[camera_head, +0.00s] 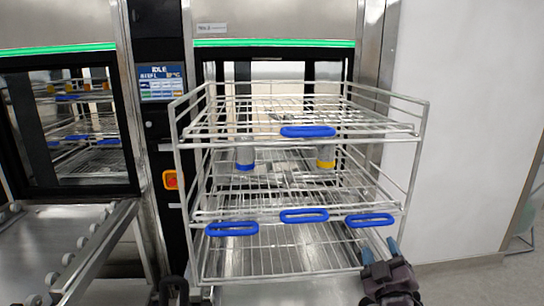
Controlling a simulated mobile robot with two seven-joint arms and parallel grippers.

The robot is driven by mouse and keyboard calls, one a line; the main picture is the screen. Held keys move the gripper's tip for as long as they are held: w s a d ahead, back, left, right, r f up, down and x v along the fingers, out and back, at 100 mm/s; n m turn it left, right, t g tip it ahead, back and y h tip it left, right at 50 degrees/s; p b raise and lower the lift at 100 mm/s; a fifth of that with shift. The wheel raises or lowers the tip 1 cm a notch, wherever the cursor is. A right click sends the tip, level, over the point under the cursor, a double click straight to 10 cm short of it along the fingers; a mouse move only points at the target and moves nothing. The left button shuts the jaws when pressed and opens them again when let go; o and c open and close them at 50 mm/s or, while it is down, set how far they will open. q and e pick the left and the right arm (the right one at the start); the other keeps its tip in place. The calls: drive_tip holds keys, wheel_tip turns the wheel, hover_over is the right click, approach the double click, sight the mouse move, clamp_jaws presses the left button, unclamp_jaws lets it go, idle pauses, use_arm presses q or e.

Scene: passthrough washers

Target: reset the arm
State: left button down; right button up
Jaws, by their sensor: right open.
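My right gripper (380,250) is at the lower right, just in front of the rack's lower right corner. Its two blue-tipped fingers are spread apart and point up toward the rack, with nothing between them. I cannot tell whether it touches the rack. The wire rack (423,150) has stacked shelves with blue handles (308,132) along the front. My left gripper does not show clearly anywhere in the view.
The rack stands before an open washer chamber with a green light strip (275,43). A control panel (161,83) reads IDLE, above an orange-red switch (170,180). A roller tray (75,245) juts out at left. A white wall (465,130) is at right, with open floor below.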

drive_tip(key=s+d+f+m+g, duration=0.1)
drive_tip(key=s+f+m+g, duration=0.1)
drive_tip(key=s+f, duration=0.7)
drive_tip(key=s+d+f+m+g, duration=0.1)
drive_tip(key=s+f+g, duration=0.3)
drive_tip(key=s+f, duration=0.6)
drive_tip(key=s+d+f+m+g+y, duration=0.1)
drive_tip(key=s+f+m+g, duration=0.2)
drive_tip(key=s+f, duration=0.6)
drive_tip(key=shift+s+d+f+g, duration=0.2)
drive_tip(key=shift+d+f+g, duration=0.2)
